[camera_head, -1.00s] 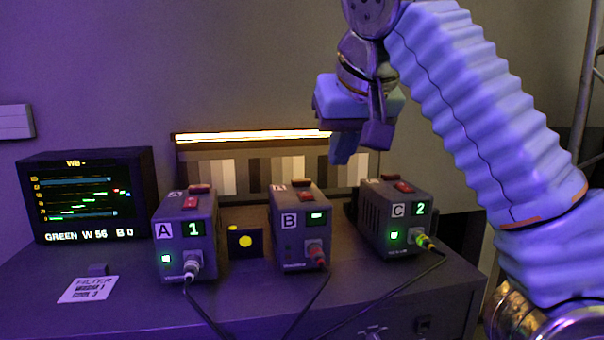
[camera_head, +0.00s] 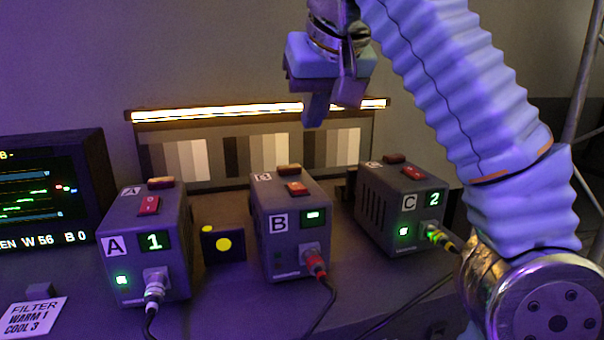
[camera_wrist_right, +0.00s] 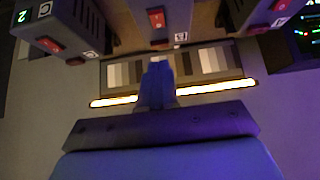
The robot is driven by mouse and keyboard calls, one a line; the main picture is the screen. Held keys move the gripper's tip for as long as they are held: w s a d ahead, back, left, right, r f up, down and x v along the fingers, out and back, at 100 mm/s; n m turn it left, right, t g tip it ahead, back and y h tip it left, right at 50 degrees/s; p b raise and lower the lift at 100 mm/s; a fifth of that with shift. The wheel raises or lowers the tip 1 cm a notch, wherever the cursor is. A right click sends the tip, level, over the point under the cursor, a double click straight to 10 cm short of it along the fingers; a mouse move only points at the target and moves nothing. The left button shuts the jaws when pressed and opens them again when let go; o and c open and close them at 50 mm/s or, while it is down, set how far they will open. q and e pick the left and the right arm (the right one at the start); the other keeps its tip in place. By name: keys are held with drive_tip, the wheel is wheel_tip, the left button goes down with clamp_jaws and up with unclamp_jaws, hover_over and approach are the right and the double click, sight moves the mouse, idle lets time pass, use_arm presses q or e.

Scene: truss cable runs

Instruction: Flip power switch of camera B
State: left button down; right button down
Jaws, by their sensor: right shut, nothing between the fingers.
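Camera B (camera_head: 290,235) is a dark grey box in the middle of the desk. Its red rocker switch (camera_head: 297,188) is on top, near the front edge. Its small display shows a green dash, and a red-collared plug (camera_head: 314,262) sits in its front. My right gripper (camera_head: 314,112) hangs above and behind camera B, apart from it, with its fingers shut and empty. In the right wrist view the shut fingers (camera_wrist_right: 157,85) point toward the grey-step chart, and a red switch (camera_wrist_right: 157,20) shows beyond them. My left gripper is not in view.
Camera A (camera_head: 146,245) stands left and camera C (camera_head: 400,210) right, both with lit green displays. A monitor (camera_head: 50,190), filter card (camera_head: 34,318) and a small yellow-dotted box (camera_head: 222,244) are on the desk. A lit bar (camera_head: 220,112) tops the chart (camera_head: 185,160) behind. Cables run forward.

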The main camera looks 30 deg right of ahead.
hover_over(300, 189)
drive_tip(key=s, duration=0.1)
wheel_tip(300, 189, down, 8)
drive_tip(key=shift+r, duration=0.15)
drive_tip(key=shift+s+a+f, duration=0.1)
drive_tip(key=shift+f, duration=0.9)
drive_tip(key=shift+s+a+f, duration=0.1)
drive_tip(key=shift+f, duration=0.85)
drive_tip(key=f+b, duration=0.1)
drive_tip(key=b, duration=0.1)
drive_tip(key=f+t+b, duration=0.1)
drive_tip(key=b, duration=0.1)
drive_tip(key=shift+s, duration=0.25)
drive_tip(key=shift+r+p, duration=0.45)
drive_tip(key=shift+p, duration=0.05)
drive_tip(key=shift+r, duration=0.1)
drive_tip(key=shift+r+p, duration=0.75)
drive_tip(key=shift+p, duration=0.1)
